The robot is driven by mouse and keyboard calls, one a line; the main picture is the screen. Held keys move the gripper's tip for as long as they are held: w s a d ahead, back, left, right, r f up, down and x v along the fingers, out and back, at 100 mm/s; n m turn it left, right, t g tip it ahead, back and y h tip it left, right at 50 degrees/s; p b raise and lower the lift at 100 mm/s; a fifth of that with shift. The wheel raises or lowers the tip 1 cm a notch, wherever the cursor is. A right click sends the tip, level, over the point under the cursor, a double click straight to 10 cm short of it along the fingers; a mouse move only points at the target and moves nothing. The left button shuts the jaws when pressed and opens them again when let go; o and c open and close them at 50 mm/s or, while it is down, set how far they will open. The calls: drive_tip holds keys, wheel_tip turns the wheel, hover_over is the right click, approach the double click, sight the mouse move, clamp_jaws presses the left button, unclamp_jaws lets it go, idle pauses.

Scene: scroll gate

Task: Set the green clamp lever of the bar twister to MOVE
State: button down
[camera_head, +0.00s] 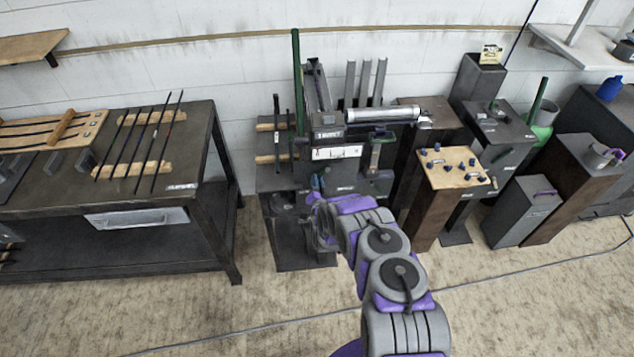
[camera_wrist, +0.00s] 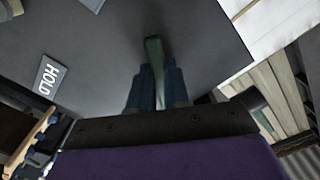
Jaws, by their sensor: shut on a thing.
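The bar twister (camera_head: 335,150) is a dark grey machine on a stand in the middle of the head view. My gripper (camera_head: 317,184) is at its front face, low on the left side. In the wrist view my gripper (camera_wrist: 155,82) has its two dark blue fingers closed around the green clamp lever (camera_wrist: 154,50). The lever's end sticks out between the fingertips, against a plain dark panel. A HOLD label (camera_wrist: 49,75) is on the panel to the left of the lever. No MOVE label is readable in either view.
A workbench (camera_head: 150,195) with dark rods on wooden racks stands left. A tall green bar (camera_head: 296,75) rises at the machine's left. Several pedestals stand close on the right, one with a wooden peg board (camera_head: 453,168). The floor in front is mostly clear, with a cable across it.

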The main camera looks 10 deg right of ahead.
drive_tip(key=c, duration=1.1)
unclamp_jaws()
drive_tip(key=shift+s, duration=0.1)
drive_tip(key=s+p, duration=0.1)
drive_tip(key=s, duration=0.4)
drive_tip(key=s+p, duration=0.1)
drive_tip(key=s, duration=1.1)
drive_tip(key=shift+s+a+f+p, duration=0.1)
drive_tip(key=shift+a+p, duration=0.25)
drive_tip(key=shift+p, duration=0.05)
